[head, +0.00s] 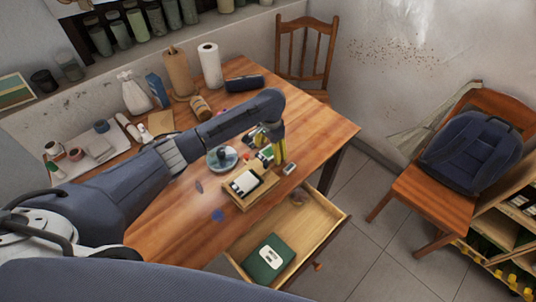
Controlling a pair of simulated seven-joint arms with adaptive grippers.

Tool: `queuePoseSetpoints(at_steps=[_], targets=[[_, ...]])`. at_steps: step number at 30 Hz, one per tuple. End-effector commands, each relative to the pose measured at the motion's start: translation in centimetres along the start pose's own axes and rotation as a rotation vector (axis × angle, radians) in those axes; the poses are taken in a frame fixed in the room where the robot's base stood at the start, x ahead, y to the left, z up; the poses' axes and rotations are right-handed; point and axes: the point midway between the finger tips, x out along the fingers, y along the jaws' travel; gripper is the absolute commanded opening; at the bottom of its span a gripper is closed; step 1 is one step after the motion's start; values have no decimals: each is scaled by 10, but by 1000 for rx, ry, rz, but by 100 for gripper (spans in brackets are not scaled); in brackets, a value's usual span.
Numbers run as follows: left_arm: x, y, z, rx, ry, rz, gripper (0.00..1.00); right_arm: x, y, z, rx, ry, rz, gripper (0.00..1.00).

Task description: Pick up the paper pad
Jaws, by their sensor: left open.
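A flat white pad-like item with dark edges (245,183) lies in a small wooden tray (262,190) near the table's front edge. A flat brown item (160,122) lies farther back on the left. I cannot tell for sure which one is the paper pad. My left gripper (271,150) is open and points down over the back end of the tray, beyond the white item. Its fingers partly hide small coloured things there. No item shows held in it. My right gripper is not in view.
The wooden table (185,232) has clear room at front left. A drawer (318,218) stands open below, holding a green box-like item (268,258). A round dish (222,158) sits left of the tray. Bottles and paper rolls (210,65) stand behind. A chair (440,205) holds a backpack.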

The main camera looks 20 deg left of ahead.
Motion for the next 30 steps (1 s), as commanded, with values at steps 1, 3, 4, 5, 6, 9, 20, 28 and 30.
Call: queuePoseSetpoints(at_steps=[1,3,4,5,6,9,20,28,30], targets=[[4,0,0,-2,-1,2,78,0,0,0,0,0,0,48],[6,0,0,-2,0,1,78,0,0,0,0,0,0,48],[6,0,0,-2,0,0,78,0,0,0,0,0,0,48],[7,0,0,-1,0,0,78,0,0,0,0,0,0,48],[7,0,0,-1,1,0,78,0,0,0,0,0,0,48],[7,0,0,-1,1,0,78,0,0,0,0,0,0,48],[6,0,0,-1,0,0,45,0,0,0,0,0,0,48],[6,0,0,-1,0,0,20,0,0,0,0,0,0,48],[6,0,0,-1,0,0,20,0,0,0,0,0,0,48]])
